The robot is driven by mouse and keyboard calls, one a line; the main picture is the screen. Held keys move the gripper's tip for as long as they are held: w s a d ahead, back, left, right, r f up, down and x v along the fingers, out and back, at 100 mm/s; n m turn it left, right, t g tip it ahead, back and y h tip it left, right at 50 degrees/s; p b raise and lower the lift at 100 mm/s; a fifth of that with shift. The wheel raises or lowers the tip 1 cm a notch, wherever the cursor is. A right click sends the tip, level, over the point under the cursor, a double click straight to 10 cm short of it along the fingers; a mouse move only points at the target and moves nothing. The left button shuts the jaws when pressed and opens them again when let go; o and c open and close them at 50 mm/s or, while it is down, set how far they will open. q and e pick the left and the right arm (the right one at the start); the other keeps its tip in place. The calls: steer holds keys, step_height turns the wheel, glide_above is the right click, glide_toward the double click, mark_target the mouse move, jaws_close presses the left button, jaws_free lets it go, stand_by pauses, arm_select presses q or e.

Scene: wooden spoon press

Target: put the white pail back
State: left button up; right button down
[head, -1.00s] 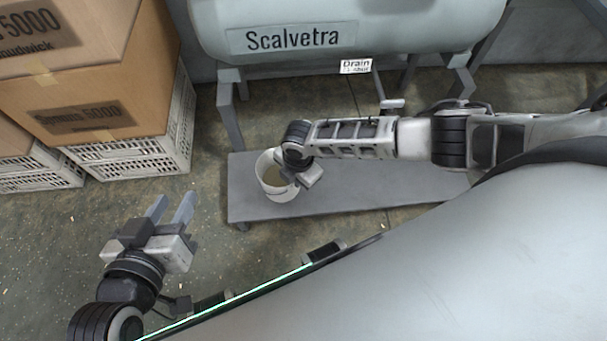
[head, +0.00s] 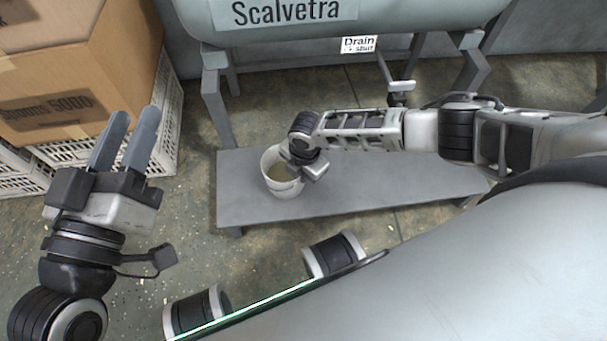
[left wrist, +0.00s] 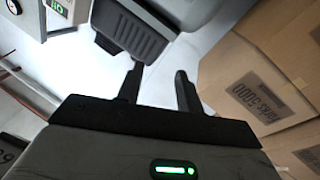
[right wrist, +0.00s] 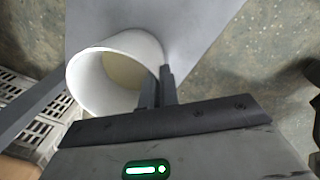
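The white pail (head: 287,188) is upright at the left part of a low grey bench (head: 370,190), under a grey tank (head: 400,22). Its inside looks yellowish. In the right wrist view the pail (right wrist: 92,80) shows its open mouth. My right gripper (right wrist: 158,82) has its fingers close together on the pail's rim, one inside and one outside. In the head view the right gripper (head: 303,176) hides part of the rim. Whether the pail's base touches the bench is unclear. My left gripper (head: 133,115) is open and empty, left of the bench; its fingers also show in the left wrist view (left wrist: 160,75).
Cardboard boxes (head: 75,75) on white crates (head: 165,125) stand at the left. A "Drain" sign (head: 358,45) and a valve handle (head: 402,86) hang below the tank. Bench legs stand at the back. The bench right of the pail is partly under my right arm.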

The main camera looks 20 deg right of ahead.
steer(key=c, duration=1.7)
jaws_free()
steer(key=shift+f, duration=0.1)
arm_select(q)
steer(key=shift+w+r, duration=0.1)
steer(key=shift+r, duration=0.1)
